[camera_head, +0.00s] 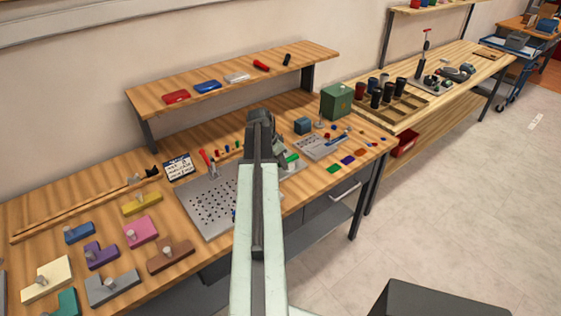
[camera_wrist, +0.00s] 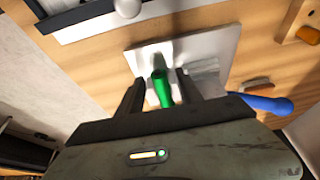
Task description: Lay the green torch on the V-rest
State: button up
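The green torch (camera_wrist: 163,92) shows in the wrist view between the two dark fingers of my gripper (camera_wrist: 160,90), over or on a pale plate. A narrow gap shows on the torch's left side. The right finger is very close to it, and I cannot tell if they touch. The fingers look apart, not closed on it.
A blue rounded object (camera_wrist: 268,104) lies right of the plate. A perforated grey plate (camera_head: 205,205) lies left of my arm. A dark green box (camera_head: 336,100) and a grey tray (camera_head: 320,147) stand to the right. A raised shelf (camera_head: 220,92) runs behind, with several small items.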

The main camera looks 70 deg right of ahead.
jog(key=shift+r+p, duration=0.35)
jog(key=shift+p, duration=0.05)
jog(key=p+v, duration=1.1)
jog(key=shift+a+r, duration=0.15)
jog(key=shift+r, duration=0.15)
jog(key=shift+w, duration=0.1)
